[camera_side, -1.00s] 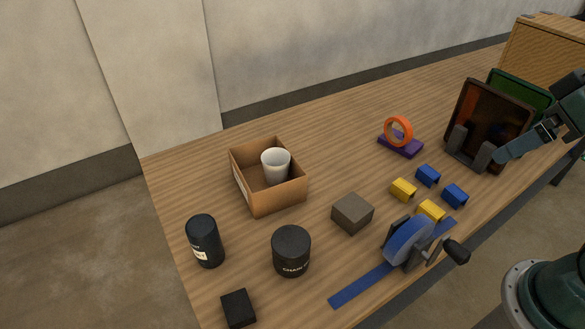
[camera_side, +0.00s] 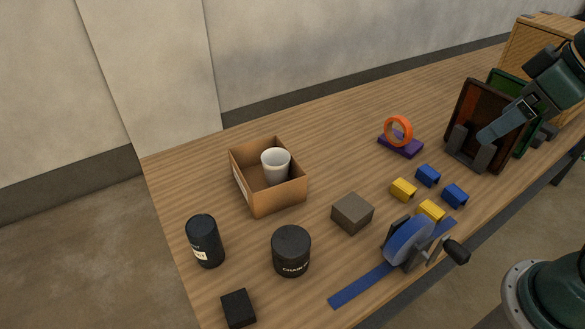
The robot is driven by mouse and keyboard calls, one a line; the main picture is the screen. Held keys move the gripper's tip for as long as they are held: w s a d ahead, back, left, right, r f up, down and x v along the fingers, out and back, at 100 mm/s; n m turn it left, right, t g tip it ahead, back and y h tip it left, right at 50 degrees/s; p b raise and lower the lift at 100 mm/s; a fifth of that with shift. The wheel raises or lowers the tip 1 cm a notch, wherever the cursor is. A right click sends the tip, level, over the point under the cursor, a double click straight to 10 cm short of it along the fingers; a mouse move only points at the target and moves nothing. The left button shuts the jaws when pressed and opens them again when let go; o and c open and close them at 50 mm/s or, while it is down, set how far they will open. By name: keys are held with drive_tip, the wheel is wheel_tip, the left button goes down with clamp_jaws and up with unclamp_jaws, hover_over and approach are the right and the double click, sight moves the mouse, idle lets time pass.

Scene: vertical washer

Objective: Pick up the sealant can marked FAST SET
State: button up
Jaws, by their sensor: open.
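A tall black can (camera_side: 205,241) with a white label stands upright at the left of the bench. Its label is turned partly away and I cannot read it in full. A wider black can (camera_side: 291,251) with lettering that looks like "CHAIN" stands to its right. No full FAST SET marking is readable. My gripper (camera_side: 492,132) is at the far right, in front of the upright panels and far from both cans. It is open, and I see nothing held in it.
A cardboard box (camera_side: 270,206) holds a white cup (camera_side: 276,165). A grey block (camera_side: 352,213), a black block (camera_side: 238,308), a blue wheel device (camera_side: 408,242), yellow and blue blocks (camera_side: 428,175), an orange ring (camera_side: 398,130) and upright panels (camera_side: 478,103) stand around. Bare bench lies behind the box.

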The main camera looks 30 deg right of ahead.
drive_tip(key=w+a+r+n+g+y, duration=0.1)
drive_tip(key=w+a+r+n+y, duration=0.1)
drive_tip(key=w+a+n, duration=0.55)
drive_tip(key=n+g+y, duration=0.2)
drive_tip(key=n+g, duration=0.2)
drive_tip(key=n, duration=0.5)
hover_over(203, 224)
drive_tip(key=d, duration=0.4)
wheel_tip(203, 224, down, 17)
drive_tip(key=shift+f, duration=0.2)
drive_tip(key=shift+a+f, duration=0.1)
drive_tip(key=shift+x, duration=4.15)
drive_tip(key=shift+s, duration=0.15)
